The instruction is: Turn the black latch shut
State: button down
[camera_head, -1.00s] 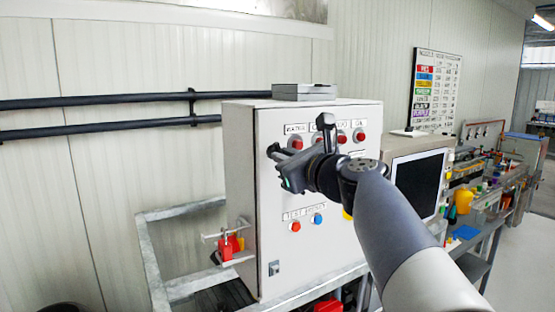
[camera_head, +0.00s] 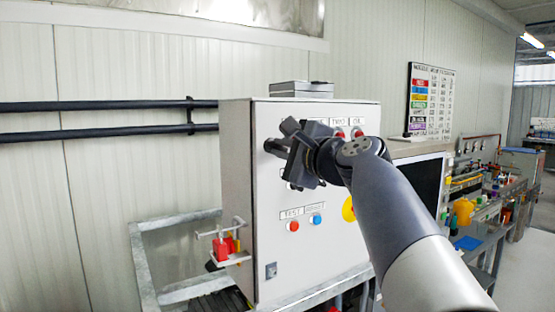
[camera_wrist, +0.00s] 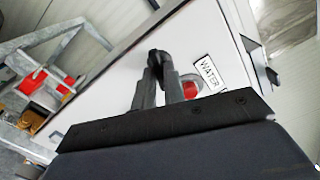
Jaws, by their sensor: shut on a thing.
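The black latch (camera_wrist: 156,56) is on the front of the pale grey cabinet (camera_wrist: 112,92), next to the WATER label in the wrist view. My gripper (camera_wrist: 158,72) is shut on it, with one finger on each side and the latch's dark end showing between and beyond the tips. In the head view my gripper (camera_head: 285,142) is at the upper left of the cabinet door and hides most of the latch. The latch's exact angle is hard to tell.
A red button (camera_wrist: 191,90) sits close beside my right finger in the wrist view. A red item in a bracket (camera_head: 225,247) sticks out at the cabinet's left. A metal frame (camera_head: 190,290) stands below.

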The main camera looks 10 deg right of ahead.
jog(key=shift+n+b, duration=1.1)
jog(key=shift+n, duration=0.9)
jog(key=c, duration=1.5)
grip_release()
jog(key=b+v, duration=0.2)
jog(key=v, duration=0.8)
jog(key=shift+s+d, duration=0.1)
jog(key=shift+s, duration=0.3)
jog(key=shift+w, duration=0.1)
